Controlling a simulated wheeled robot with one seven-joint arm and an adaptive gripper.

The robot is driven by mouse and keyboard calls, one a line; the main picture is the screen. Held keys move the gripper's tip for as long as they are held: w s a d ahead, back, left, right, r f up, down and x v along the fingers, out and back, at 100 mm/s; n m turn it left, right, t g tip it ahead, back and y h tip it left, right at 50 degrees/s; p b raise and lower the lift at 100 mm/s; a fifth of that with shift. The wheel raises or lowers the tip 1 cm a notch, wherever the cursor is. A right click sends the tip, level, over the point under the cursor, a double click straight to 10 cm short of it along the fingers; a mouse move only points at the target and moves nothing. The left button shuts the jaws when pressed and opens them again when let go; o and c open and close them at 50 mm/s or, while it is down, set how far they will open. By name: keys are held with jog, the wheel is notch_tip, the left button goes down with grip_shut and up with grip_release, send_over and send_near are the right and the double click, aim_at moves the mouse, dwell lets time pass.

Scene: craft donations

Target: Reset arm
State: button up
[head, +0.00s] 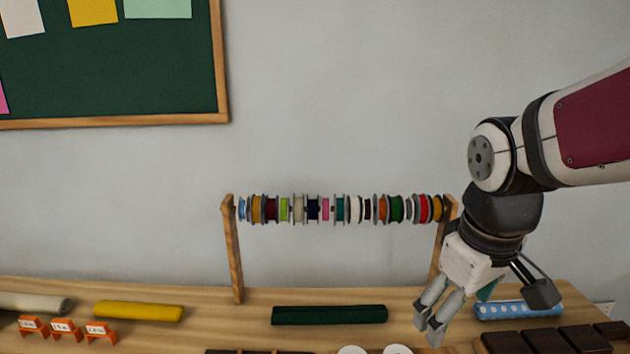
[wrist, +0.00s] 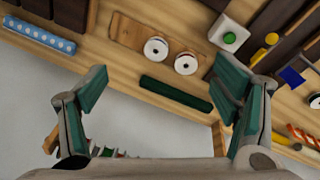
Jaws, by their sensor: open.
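My gripper (head: 432,312) hangs from the arm at the right in the head view, above the wooden table and in front of the right post of the ribbon rack. In the wrist view my gripper (wrist: 160,105) shows two teal-padded fingers spread wide apart, with nothing between them touching either pad. A dark green roll (wrist: 176,94) lies on the table beyond the fingers; it also shows in the head view (head: 330,315), left of my gripper.
A wooden rack (head: 231,245) holds a row of colourful ribbon spools. A yellow roll (head: 138,311), a beige roll (head: 35,303) and orange label holders (head: 65,329) lie left. A blue dotted roll (head: 518,310) and dark boxes (head: 545,341) are right. Two white spools (wrist: 186,64) sit nearby.

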jog(key=s+r+m+t, duration=0.1)
jog(key=s+m, duration=0.4)
jog(key=s, duration=0.7)
jog(key=shift+a+r+t+y, duration=0.15)
jog(key=shift+r+t+y, duration=0.15)
jog(key=shift+r+t, duration=0.15)
